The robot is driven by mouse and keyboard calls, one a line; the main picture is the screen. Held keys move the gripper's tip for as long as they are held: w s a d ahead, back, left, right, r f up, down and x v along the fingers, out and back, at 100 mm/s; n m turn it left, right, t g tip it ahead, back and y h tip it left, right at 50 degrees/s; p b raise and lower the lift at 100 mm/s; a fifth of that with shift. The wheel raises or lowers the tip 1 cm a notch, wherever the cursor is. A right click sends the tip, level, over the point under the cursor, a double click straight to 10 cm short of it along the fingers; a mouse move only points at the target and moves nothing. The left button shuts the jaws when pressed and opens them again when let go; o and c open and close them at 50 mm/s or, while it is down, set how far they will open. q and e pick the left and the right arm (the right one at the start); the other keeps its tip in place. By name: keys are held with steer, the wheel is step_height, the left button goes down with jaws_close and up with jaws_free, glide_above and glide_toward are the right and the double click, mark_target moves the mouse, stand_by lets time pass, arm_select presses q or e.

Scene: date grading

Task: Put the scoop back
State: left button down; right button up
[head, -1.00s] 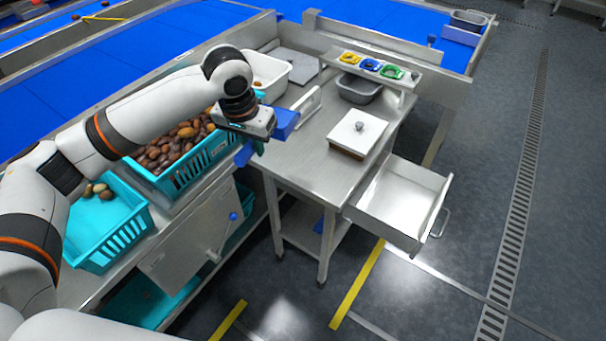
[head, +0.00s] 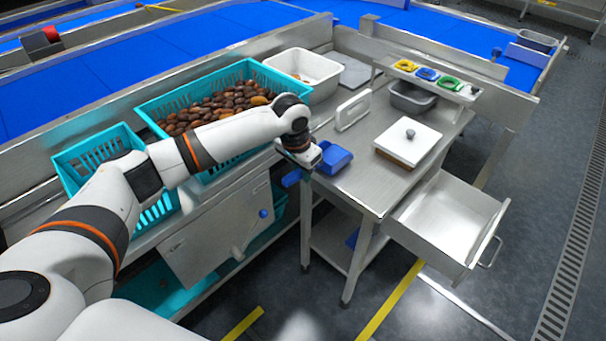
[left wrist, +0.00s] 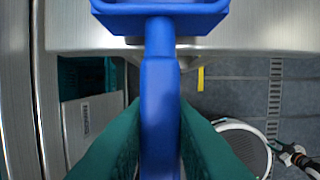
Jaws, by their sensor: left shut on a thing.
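The blue scoop (head: 336,158) is in my left gripper (head: 303,163), at the left front edge of the steel table (head: 365,185). Its pan is over the table's edge, and its handle sticks out beyond the gripper on the near side. Whether the pan touches the table top I cannot tell. In the left wrist view the green fingers of my left gripper (left wrist: 160,125) are shut on the scoop's blue handle (left wrist: 159,85), with the pan at the top.
A white upright holder (head: 353,109), a lidded box (head: 408,141) and a grey tub (head: 412,98) stand on the table. An open, empty drawer (head: 445,215) juts out at the right. Turquoise crates (head: 165,125) and a white bin (head: 303,68) are at the left.

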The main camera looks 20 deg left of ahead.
arm_select(q)
steer(key=shift+f, duration=0.65)
steer(key=shift+f, duration=0.15)
steer(key=c, duration=1.3)
jaws_free()
steer(key=r, duration=0.4)
steer(key=s+r, duration=0.1)
steer(key=r, duration=0.3)
steer(key=s+r, duration=0.1)
steer(key=r, duration=0.3)
steer(key=shift+a+p, duration=0.35)
